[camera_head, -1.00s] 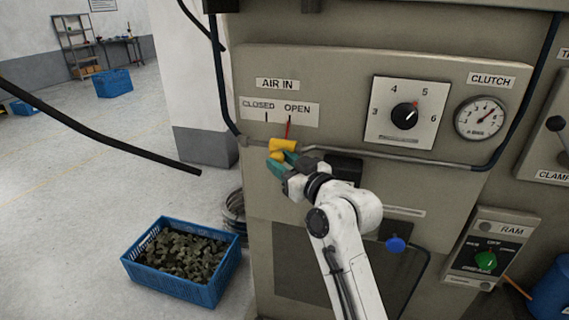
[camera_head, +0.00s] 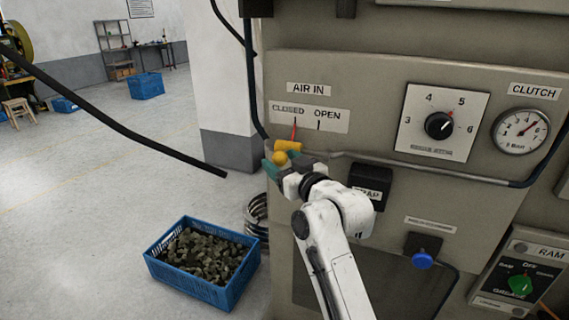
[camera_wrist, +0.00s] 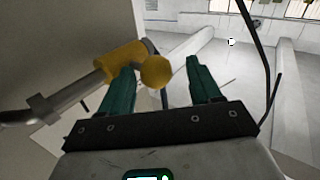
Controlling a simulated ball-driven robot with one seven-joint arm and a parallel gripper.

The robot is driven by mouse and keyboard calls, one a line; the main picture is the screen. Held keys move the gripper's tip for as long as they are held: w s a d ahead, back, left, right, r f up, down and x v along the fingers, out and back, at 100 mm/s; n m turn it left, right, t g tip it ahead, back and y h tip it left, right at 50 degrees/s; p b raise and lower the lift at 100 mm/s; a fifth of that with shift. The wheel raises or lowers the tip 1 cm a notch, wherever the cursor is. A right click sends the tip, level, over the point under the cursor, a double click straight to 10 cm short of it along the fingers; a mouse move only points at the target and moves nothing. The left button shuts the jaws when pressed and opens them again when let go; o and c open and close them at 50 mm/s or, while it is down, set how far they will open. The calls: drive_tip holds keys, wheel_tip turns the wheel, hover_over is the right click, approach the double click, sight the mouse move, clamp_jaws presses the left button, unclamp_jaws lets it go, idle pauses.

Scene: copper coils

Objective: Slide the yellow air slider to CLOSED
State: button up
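The yellow air slider (camera_head: 287,146) is a short collar on the grey pipe below the AIR IN label, with a round yellow knob (camera_head: 279,158). Its red pointer (camera_head: 294,130) stands at the CLOSED mark, left of the OPEN mark. My gripper (camera_head: 274,162) is at the slider with its teal fingers around the knob. In the wrist view, the fingers (camera_wrist: 158,76) are apart, with the round knob (camera_wrist: 155,72) between their tips. A gap shows on the right; the left finger is close to the collar (camera_wrist: 122,60), and I cannot tell whether it touches.
The grey pipe (camera_head: 400,165) runs right along the panel. A black box (camera_head: 371,183) and a blue knob (camera_head: 422,260) are right of my arm. The clutch dial (camera_head: 439,125) and gauge (camera_head: 520,131) are further right. A blue crate (camera_head: 160,270) stands on the floor at left.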

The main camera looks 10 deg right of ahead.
drive_tip(key=shift+s+d+f, duration=0.1)
drive_tip(key=shift+s+d, duration=0.1)
drive_tip(key=shift+s, duration=0.25)
drive_tip(key=b+v, duration=0.2)
drive_tip(key=v, duration=0.8)
drive_tip(key=s+d+f+m+g+h, duration=0.1)
drive_tip(key=s+f+g, duration=0.2)
drive_tip(key=s+f, duration=0.35)
drive_tip(key=s+d+f+m+g+h, duration=0.15)
drive_tip(key=s+f, duration=0.25)
drive_tip(key=f, duration=0.6)
drive_tip(key=s+d+f+g+h, duration=0.1)
drive_tip(key=s+d+f+g, duration=0.15)
drive_tip(key=s+f, duration=0.4)
drive_tip(key=s+d+f+m+g+h, duration=0.1)
drive_tip(key=s+f+g, duration=0.3)
drive_tip(key=s, duration=0.7)
drive_tip(key=s+d+f+m+g+h, duration=0.1)
drive_tip(key=s+d+f+g, duration=0.2)
drive_tip(key=s+f+g, duration=0.2)
drive_tip(key=s+f, duration=0.3)
drive_tip(key=s, duration=0.4)
drive_tip(key=shift+d+f, duration=0.25)
drive_tip(key=shift+f, duration=0.1)
